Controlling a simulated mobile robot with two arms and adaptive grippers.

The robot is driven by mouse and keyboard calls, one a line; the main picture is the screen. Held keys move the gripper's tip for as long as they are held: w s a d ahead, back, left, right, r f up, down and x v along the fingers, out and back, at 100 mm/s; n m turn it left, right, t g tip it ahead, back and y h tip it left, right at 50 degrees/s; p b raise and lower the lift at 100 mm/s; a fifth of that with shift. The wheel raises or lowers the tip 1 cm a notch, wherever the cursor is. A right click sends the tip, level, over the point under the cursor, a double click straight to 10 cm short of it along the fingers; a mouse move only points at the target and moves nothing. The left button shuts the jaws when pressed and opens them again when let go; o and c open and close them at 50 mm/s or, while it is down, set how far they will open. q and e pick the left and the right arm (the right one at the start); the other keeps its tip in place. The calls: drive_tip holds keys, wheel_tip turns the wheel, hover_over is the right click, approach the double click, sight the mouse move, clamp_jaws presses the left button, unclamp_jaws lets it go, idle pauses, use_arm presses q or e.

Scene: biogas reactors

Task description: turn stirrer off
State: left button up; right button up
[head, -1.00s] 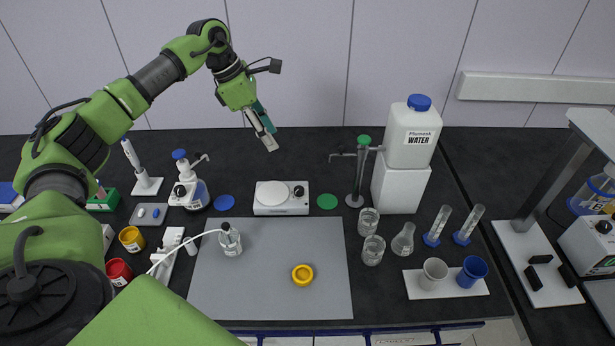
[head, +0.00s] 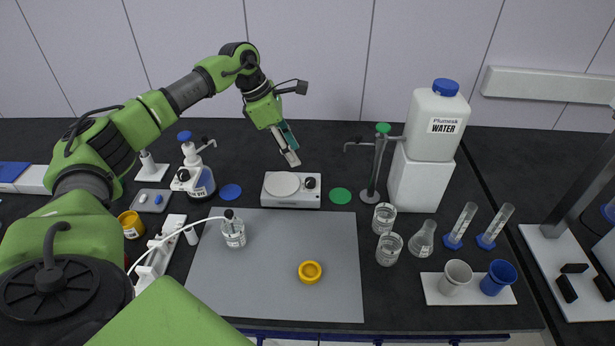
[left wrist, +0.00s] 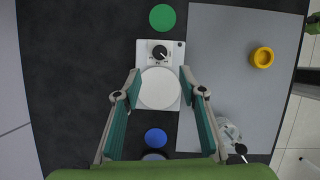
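The stirrer (head: 291,201) is a low white box with a round white plate and a black knob (head: 310,183) on its right side. It stands on the dark bench behind the grey mat. In the left wrist view the stirrer (left wrist: 174,48) lies between my fingers, plate nearer to me and knob (left wrist: 160,52) just beyond the fingertips. My left gripper (head: 293,162) hangs above and behind the stirrer, apart from it. The left wrist view shows this gripper (left wrist: 161,72) open and empty, fingers spread wide. My right gripper is not in view.
A blue disc (head: 230,191) and a green disc (head: 341,196) flank the stirrer. A pump bottle (head: 197,178) stands to the left, a metal stand (head: 374,170) and water canister (head: 436,125) to the right. The grey mat (head: 275,270) holds a bottle (head: 233,232) and yellow ring (head: 310,272).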

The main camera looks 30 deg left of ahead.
sight(310, 180)
use_arm(q)
drive_tip(key=p+x, duration=0.2)
drive_tip(key=x, duration=0.7)
drive_tip(key=shift+w+f, duration=0.15)
drive_tip(key=shift+f, duration=0.15)
drive_tip(key=shift+w+d+f, duration=0.15)
drive_tip(key=shift+d+f, duration=0.05)
drive_tip(key=shift+f, duration=0.35)
clamp_jaws()
